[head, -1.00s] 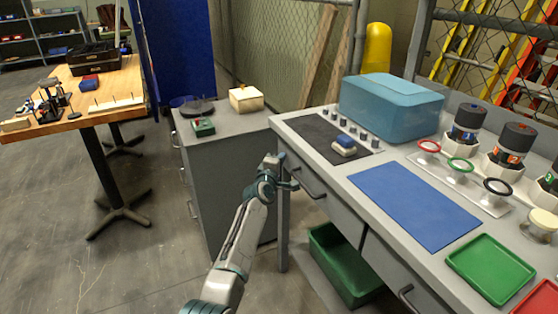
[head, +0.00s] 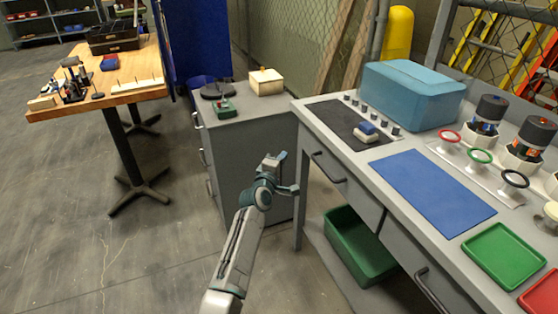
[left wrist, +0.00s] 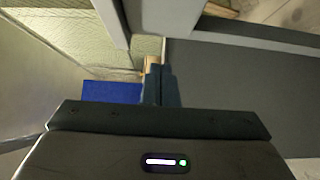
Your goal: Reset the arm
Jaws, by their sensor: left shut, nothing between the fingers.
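My left arm reaches up from the bottom of the head view. Its gripper (head: 277,161) is in front of the grey cabinet and left of the workbench's front edge, apart from the objects on top. In the left wrist view the two fingers (left wrist: 160,88) are together with nothing between them. My right gripper is not in view.
The grey workbench (head: 357,177) carries a blue mat (head: 432,192), a teal case (head: 412,95) and a green tray (head: 502,256). A green bin (head: 358,246) sits below. The grey cabinet (head: 255,150) stands behind.

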